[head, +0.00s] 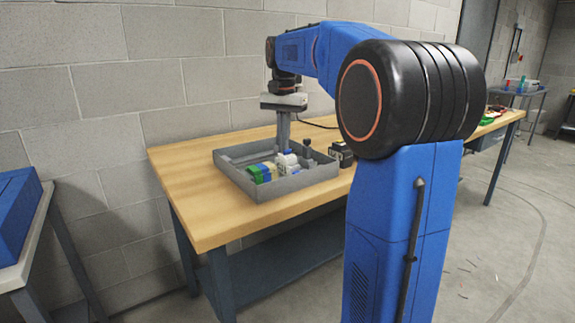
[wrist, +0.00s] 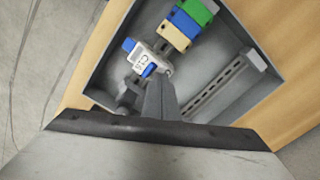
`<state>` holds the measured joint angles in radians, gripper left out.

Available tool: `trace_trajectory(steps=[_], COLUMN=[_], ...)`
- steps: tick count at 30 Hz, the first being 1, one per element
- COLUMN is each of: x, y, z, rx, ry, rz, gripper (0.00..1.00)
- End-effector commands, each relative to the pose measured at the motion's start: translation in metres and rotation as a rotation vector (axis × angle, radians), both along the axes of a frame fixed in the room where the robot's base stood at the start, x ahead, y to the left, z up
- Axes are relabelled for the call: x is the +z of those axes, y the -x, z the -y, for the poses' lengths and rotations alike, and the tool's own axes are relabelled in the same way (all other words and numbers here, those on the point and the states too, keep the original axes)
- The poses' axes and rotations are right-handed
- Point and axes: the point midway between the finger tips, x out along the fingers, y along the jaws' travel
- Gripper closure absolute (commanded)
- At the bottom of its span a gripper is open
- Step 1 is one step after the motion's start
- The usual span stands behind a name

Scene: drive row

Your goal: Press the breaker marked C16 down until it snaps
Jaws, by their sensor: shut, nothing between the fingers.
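The breaker marked C16 (wrist: 141,58) is a white block with blue parts, in the grey tray, and its marking shows in the wrist view. In the head view the white parts (head: 287,160) stand beside the coloured blocks, partly behind my fingers. My gripper (head: 284,148) points down over the tray with its fingers shut and empty. In the wrist view the fingertips (wrist: 158,82) are right beside the breaker's lower edge. I cannot tell whether they touch it.
The grey tray (head: 262,193) has raised walls and sits on a wooden bench (head: 200,220). Green, blue and yellow blocks (wrist: 183,22) stand in a row next to the breaker. A slotted rail (wrist: 218,85) lies in the tray. A black object (head: 342,154) stands right of the tray.

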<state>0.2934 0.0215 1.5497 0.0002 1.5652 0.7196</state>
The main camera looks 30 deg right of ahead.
Motion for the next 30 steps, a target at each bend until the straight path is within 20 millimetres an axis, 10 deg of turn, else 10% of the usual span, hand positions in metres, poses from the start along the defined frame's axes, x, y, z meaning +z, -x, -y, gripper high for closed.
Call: trace_trajectory(steps=[30], x=[0.026], y=[0.0], z=[0.0], rx=[0.0], ry=[-0.002], rz=[-0.007], gripper=[1.0])
